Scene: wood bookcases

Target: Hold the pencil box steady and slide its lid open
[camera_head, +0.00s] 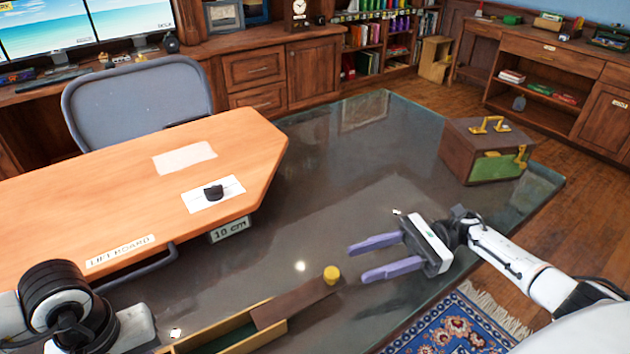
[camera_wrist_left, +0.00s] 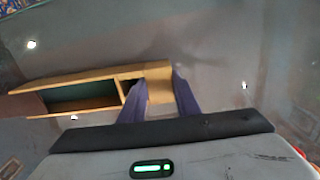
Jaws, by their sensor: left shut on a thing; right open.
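The pencil box (camera_head: 262,340) is a long wooden box at the bottom edge of the head view, partly cut off. Its brown lid (camera_head: 297,302) is slid partly out to the right, and a dark green inside shows. A yellow knob (camera_head: 331,274) is by the lid's far right end; I cannot tell if it is attached. In the left wrist view, my left gripper (camera_wrist_left: 157,80) is shut across one end of the box (camera_wrist_left: 60,84), and the lid (camera_wrist_left: 25,104) is at the other end. My right gripper (camera_head: 357,263) is open and empty, just right of the knob.
The box is over a glassy dark table top (camera_head: 300,220). An orange wooden desk (camera_head: 110,205) with a 10 cm label is at the left. A brown and green case (camera_head: 470,155) stands at the right. The glass between desk and case is mostly clear.

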